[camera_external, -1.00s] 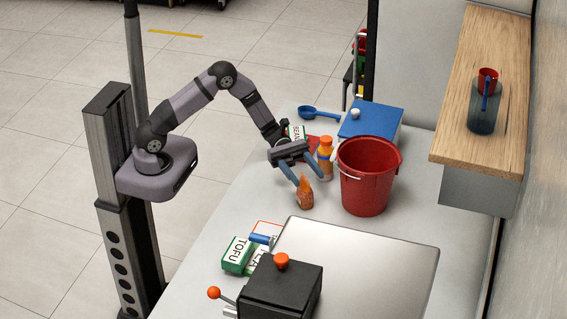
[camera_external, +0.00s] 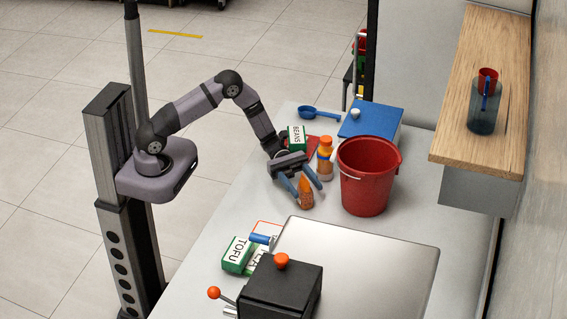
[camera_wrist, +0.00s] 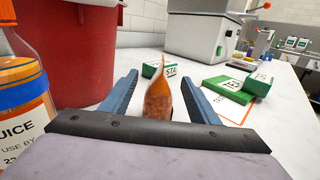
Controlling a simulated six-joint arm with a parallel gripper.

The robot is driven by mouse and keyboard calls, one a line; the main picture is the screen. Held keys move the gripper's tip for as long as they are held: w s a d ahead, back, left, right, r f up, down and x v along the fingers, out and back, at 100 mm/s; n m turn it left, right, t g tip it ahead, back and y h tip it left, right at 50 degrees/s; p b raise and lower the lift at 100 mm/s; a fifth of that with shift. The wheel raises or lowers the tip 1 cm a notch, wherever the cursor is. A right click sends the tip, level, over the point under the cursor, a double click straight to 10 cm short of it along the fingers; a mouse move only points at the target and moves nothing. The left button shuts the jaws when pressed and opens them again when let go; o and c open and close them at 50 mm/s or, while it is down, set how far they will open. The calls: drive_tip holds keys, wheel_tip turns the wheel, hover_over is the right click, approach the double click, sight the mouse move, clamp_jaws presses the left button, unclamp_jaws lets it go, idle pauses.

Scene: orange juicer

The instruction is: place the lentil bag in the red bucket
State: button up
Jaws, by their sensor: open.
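The lentil bag (camera_external: 306,192) is a small orange-brown pouch with a pointed top, upright on the table. In the wrist view the bag (camera_wrist: 160,98) stands between the two blue fingers of my gripper (camera_wrist: 158,90), with visible space on both sides. My gripper (camera_external: 300,187) is open and low over the table, its fingers around the bag. The red bucket (camera_external: 366,178) stands to the right of the bag, with a pale handle at its side. In the wrist view the bucket (camera_wrist: 75,55) fills the upper left.
An orange-capped juice bottle (camera_external: 325,158) stands close behind the gripper, beside the bucket. A green beans box (camera_external: 297,138), blue box (camera_external: 371,121) and blue scoop (camera_external: 318,113) lie farther back. A tofu box (camera_external: 238,254) and black machine (camera_external: 280,290) are in front.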

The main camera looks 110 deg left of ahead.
sight(309, 197)
drive_tip(key=shift+f, duration=0.8)
drive_tip(key=shift+w+d+f, duration=0.2)
drive_tip(key=shift+d, duration=0.05)
drive_tip(key=shift+p+x, duration=0.35)
drive_tip(key=shift+x, duration=0.9)
drive_tip(key=shift+a, duration=0.1)
drive_tip(key=c, duration=1.2)
drive_tip(key=shift+r, duration=0.1)
drive_tip(key=shift+r+b, duration=0.45)
drive_tip(key=shift+r, duration=4.5)
